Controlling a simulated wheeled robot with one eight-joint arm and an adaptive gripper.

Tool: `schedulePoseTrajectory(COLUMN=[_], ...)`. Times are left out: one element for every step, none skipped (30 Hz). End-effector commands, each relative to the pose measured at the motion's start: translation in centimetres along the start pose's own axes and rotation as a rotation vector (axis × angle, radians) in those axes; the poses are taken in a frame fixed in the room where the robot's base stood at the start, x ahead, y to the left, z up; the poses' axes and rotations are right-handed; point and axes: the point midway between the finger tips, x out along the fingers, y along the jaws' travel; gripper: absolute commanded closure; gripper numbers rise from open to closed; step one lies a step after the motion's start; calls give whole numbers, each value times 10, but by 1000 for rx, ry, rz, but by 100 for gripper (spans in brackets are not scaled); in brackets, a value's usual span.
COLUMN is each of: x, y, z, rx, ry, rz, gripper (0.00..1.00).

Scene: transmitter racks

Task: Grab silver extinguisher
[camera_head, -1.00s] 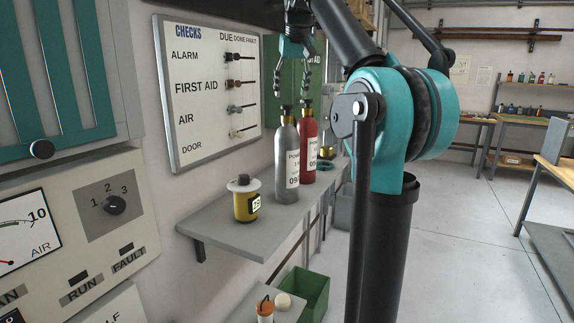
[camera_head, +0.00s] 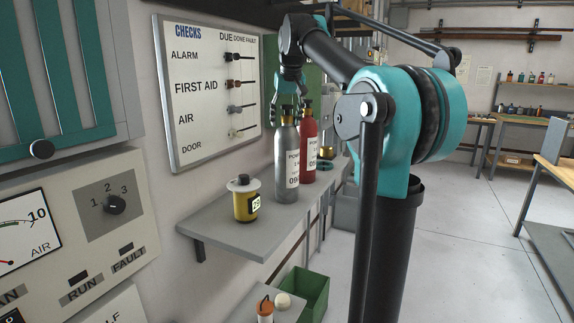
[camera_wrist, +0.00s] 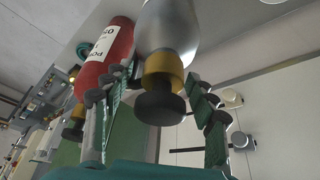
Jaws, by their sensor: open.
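The silver extinguisher (camera_head: 287,160) stands upright on the grey wall shelf, with a white label, a gold neck and a black top. In the wrist view the silver extinguisher (camera_wrist: 170,30) lies between the spread fingers, its black cap toward the palm. My gripper (camera_head: 288,98) is above it, at the height of its top. In the wrist view my gripper (camera_wrist: 158,120) is open, with one finger on each side of the cap. I cannot tell whether a finger touches it. The red extinguisher (camera_head: 309,150) stands close beside it; it also shows by the left finger (camera_wrist: 110,52).
A yellow canister (camera_head: 245,205) stands on the shelf (camera_head: 222,228) to the left. The checks board (camera_head: 205,90) is on the wall behind. A green bin (camera_head: 308,290) sits below the shelf. Open floor (camera_head: 470,230) lies at right.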

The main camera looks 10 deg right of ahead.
Motion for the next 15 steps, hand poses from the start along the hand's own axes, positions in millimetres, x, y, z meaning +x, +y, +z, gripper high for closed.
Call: schedulePoseTrajectory(x=[0,0,0,0,0,0,0,0,0,0,0,0,0,0,0], y=[0,0,0,0,0,0,0,0,0,0,0,0,0,0,0], z=[0,0,0,0,0,0,0,0,0,0,0,0,0,0,0], rx=[0,0,0,0,0,0,0,0,0,0,0,0,0,0,0], ry=[0,0,0,0,0,0,0,0,0,0,0,0,0,0,0], rz=[0,0,0,0,0,0,0,0,0,0,0,0,0,0,0], gripper=[43,43,43,44,48,52,56,60,65,69,72,77,81,85,90])
